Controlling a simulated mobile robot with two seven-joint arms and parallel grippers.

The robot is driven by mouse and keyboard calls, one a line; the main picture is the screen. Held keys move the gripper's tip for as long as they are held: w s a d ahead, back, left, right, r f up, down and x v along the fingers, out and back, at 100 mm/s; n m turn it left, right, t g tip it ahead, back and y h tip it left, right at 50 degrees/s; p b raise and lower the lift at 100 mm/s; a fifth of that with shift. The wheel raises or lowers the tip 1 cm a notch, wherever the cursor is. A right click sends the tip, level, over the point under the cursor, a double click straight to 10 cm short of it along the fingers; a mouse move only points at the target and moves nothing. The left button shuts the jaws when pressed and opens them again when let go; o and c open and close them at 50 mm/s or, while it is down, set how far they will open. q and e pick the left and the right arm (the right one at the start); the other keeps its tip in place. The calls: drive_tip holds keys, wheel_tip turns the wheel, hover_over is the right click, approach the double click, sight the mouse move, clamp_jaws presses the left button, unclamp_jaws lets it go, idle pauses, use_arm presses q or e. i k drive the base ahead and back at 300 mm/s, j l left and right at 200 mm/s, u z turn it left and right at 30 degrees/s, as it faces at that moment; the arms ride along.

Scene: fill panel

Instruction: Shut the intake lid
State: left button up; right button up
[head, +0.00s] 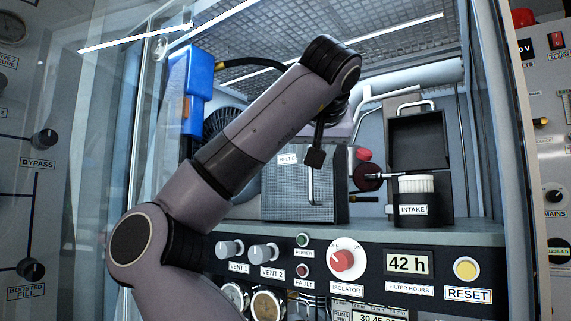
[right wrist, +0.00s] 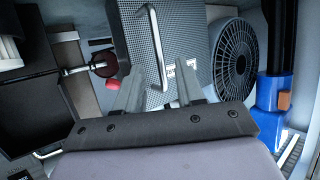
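The intake housing, with its INTAKE label (head: 412,210), stands at the right of the shelf in the head view. Its dark lid (head: 418,140) stands open and upright behind a white ribbed filter (head: 417,184), with a metal handle (head: 415,105) at its top. In the right wrist view the lid (right wrist: 30,112) is at the left, with the handle (right wrist: 46,154) low and the filter (right wrist: 10,50) at the edge. My right gripper (head: 315,157) hangs before the belt cover, left of the intake. Its fingers (right wrist: 160,78) are apart and empty. My left gripper is not visible.
The grey belt cover (head: 285,195) with a bar handle stands left of the intake. A dark red disc (head: 367,178) on a rod lies between them. A fan (right wrist: 234,60) and a blue unit (head: 198,85) are farther left. Knobs and a RESET button (head: 466,269) line the front panel.

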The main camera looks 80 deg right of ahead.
sight(416, 142)
drive_tip(key=k+j, duration=0.1)
drive_tip(key=j, duration=0.35)
drive_tip(key=k+j, duration=0.1)
drive_tip(key=j, duration=0.3)
drive_tip(key=k+j, duration=0.1)
drive_tip(key=j, duration=0.35)
drive_tip(key=k+j, duration=0.1)
drive_tip(key=j, duration=0.3)
drive_tip(key=k+j, duration=0.1)
drive_tip(key=j, duration=0.35)
